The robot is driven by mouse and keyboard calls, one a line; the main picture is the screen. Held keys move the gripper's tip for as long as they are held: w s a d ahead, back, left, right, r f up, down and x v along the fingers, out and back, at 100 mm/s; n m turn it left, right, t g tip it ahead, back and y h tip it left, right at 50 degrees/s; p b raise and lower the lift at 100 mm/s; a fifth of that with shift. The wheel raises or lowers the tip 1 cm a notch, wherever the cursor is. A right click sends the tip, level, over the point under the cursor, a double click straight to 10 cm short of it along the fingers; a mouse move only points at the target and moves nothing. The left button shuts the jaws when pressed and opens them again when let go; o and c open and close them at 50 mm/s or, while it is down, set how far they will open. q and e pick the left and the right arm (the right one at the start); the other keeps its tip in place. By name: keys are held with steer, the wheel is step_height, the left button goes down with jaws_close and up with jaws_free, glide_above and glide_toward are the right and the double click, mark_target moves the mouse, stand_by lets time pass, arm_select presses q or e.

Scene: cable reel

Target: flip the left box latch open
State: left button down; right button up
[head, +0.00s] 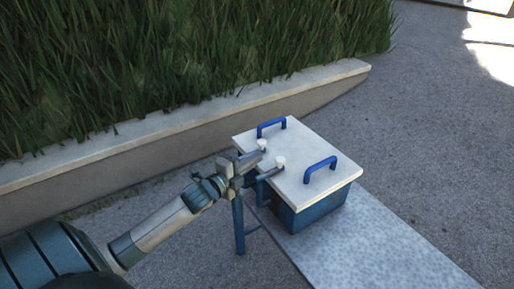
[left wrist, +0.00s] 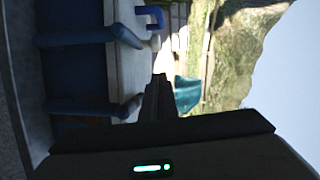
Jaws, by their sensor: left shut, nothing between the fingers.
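The blue box (head: 312,213) has a pale lid (head: 318,150) that lies closed on it. Two latches stand at its near left side, each by a white knob: the left one's knob (head: 262,145) and the right one's knob (head: 280,161). In the left wrist view the latches show as dark blue bars, an upper (left wrist: 90,38) and a lower (left wrist: 85,107), reaching to the lid's edge. My left gripper (head: 251,159) is shut and empty, close to the left latch and partly covering it. In the wrist view its fingers (left wrist: 160,95) are together beside the lid edge; contact cannot be told.
Two blue handles stand on the lid, a far one (head: 271,126) and a near one (head: 320,168). The box rests on a grey speckled bench top (head: 365,240) with a blue leg (head: 239,228). A low wall (head: 130,150) with grass runs behind; pavement to the right is free.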

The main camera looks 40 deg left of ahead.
mark_target(257, 150)
arm_select(q)
steer(key=shift+w+a+f+p, duration=0.15)
steer(key=shift+w+a+p, duration=0.25)
steer(key=shift+w, duration=0.45)
steer(key=shift+w+a+f+p, duration=0.1)
steer(key=shift+w+a+p, duration=0.25)
steer(key=shift+w, duration=0.45)
steer(key=shift+w+a+f+p, duration=0.2)
steer(key=shift+w+a, duration=0.25)
steer(key=shift+w, duration=0.4)
steer(key=shift+a, duration=0.1)
